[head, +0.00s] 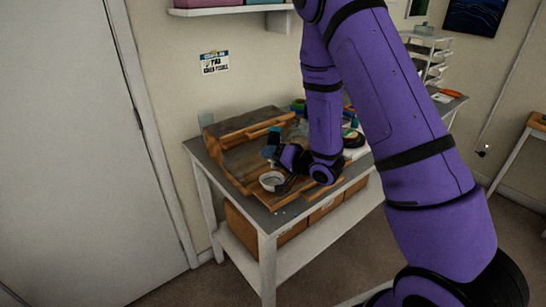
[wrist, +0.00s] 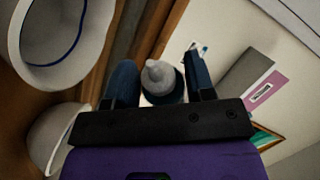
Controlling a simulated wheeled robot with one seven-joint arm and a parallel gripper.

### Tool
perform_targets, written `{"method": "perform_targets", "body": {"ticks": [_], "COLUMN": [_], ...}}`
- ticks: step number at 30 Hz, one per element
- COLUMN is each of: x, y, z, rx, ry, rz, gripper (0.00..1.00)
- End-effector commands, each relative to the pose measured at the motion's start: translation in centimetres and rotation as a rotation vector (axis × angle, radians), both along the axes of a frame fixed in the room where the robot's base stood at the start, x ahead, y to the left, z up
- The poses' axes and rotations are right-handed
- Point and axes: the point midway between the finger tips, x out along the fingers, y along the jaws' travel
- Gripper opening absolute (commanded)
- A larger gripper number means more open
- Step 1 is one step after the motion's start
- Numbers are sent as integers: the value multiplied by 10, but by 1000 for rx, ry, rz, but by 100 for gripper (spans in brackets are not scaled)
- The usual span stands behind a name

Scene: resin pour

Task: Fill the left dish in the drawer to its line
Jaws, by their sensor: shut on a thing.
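My gripper (head: 274,148) is over the wooden drawer (head: 240,170) on the bench. In the wrist view its two dark blue fingers (wrist: 161,82) are shut on a bottle with a grey conical nozzle (wrist: 159,74). The bottle's body is mostly hidden, and I cannot tell its tilt. A white dish (head: 270,181) shows in the head view just below my gripper. The wrist view shows two white dishes at the left; the upper dish (wrist: 88,50) has a blue line inside, and the lower dish (wrist: 45,140) is partly cut off. I see no clear fill in either.
The grey bench (head: 263,222) has boxes on its lower shelf. Several small items stand behind my arm at the bench's right. A wall shelf (head: 230,10) hangs above. A white door (head: 80,150) is at the left. My arm hides part of the bench.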

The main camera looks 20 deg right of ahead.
Motion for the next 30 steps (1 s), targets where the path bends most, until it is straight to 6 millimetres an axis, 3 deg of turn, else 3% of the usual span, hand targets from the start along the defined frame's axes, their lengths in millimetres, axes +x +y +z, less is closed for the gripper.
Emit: {"method": "perform_targets", "body": {"ticks": [15,30], "x": [0,-1], "y": [-1,-1], "z": [-16,-18], "rx": [2,1], "ry": [0,5], "rz": [-1,1], "gripper": [39,40]}}
